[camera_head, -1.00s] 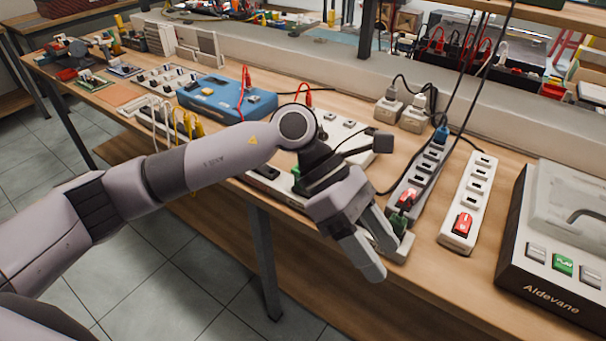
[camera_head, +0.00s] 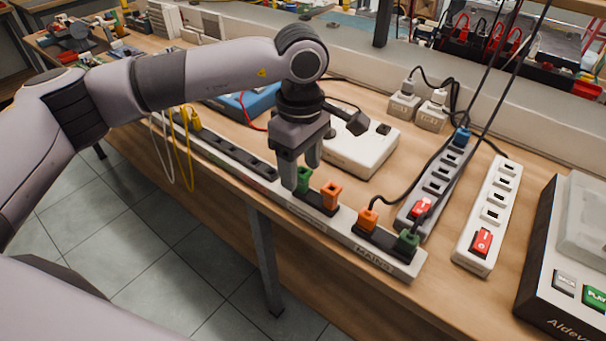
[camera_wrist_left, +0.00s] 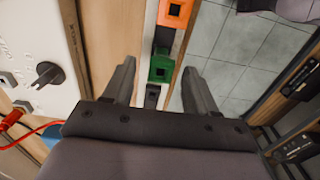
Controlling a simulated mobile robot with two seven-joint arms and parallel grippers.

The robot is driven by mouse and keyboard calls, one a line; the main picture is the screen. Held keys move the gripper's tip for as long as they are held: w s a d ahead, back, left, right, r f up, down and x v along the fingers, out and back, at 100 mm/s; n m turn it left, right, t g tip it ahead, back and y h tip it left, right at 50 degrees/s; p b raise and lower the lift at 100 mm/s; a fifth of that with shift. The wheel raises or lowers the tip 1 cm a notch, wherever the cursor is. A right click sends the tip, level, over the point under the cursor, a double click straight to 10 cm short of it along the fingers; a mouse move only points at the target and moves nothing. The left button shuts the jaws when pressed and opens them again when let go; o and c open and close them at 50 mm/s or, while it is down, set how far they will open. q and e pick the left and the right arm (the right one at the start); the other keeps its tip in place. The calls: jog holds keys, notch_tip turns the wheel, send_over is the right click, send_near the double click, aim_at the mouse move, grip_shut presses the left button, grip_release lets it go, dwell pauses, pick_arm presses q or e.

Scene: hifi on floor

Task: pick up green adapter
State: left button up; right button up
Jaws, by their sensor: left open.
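A green adapter (camera_head: 304,181) sits plugged into the long white mains strip at the bench's front edge, beside an orange adapter (camera_head: 331,192). My left gripper (camera_head: 301,175) points down at the green adapter, and one finger partly hides it. In the left wrist view the green adapter (camera_wrist_left: 161,68) shows between the two spread fingers, towards their tips. The jaws are open, and I cannot tell whether they touch it. A second green adapter (camera_head: 407,240) with a black cable is at the strip's right end. My right gripper is not in view.
Another orange adapter (camera_head: 368,218) with a cable stands farther right on the strip. A white box (camera_head: 362,148) lies behind the gripper. Grey (camera_head: 437,185) and white (camera_head: 489,215) power strips lie to the right. Yellow cables (camera_head: 188,150) hang at the left.

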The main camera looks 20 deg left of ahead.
pick_arm(q)
jog(key=shift+f, duration=1.5)
jog(key=c, duration=1)
